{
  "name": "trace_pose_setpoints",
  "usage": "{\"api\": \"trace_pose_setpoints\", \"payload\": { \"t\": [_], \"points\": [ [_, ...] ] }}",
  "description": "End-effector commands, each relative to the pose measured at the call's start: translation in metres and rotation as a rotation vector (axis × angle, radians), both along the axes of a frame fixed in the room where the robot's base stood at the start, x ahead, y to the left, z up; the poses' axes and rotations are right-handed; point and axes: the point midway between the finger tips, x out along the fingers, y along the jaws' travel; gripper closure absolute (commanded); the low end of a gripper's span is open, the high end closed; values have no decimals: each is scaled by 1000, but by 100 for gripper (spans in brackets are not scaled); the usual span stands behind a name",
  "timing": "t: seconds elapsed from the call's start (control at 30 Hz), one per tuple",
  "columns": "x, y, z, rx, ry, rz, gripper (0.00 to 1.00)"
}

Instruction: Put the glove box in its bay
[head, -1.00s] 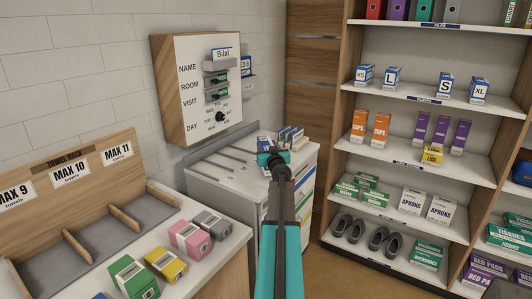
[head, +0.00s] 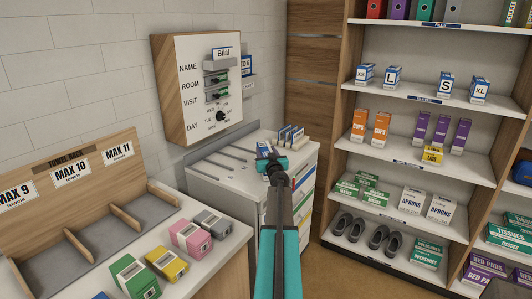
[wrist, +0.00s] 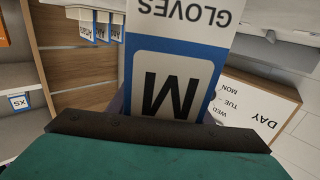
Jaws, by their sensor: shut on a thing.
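The glove box, white and blue with a large "M" and "GLOVES", fills the middle of the wrist view (wrist: 177,60), upside down there. My gripper (head: 270,159) is shut on it above the white cabinet. In the head view the glove box (head: 263,148) is small and partly hidden by my gripper. The shelf of glove boxes (head: 408,95) stands at the right, with XS (head: 365,76), L (head: 391,78), S (head: 445,88) and XL (head: 479,91) boxes. A bare gap lies between L and S.
The white cabinet (head: 215,174) has several upright cards at its back right. A wall board (head: 197,88) with dials hangs behind it. A towel rack (head: 75,190) and coloured boxes are at the left. Lower shelves hold more boxes and shoes.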

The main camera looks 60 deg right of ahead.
Motion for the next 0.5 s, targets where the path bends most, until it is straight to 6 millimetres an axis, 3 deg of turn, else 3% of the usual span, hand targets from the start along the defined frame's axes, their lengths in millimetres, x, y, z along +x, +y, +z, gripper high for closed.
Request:
{"api": "trace_pose_setpoints", "payload": {
  "t": [0.47, 0.5],
  "points": [
    [0, 0, -2, 1, -2, 0, 90],
    [-1, 0, -2, 1, -1, -1, 48]
  ]
}}
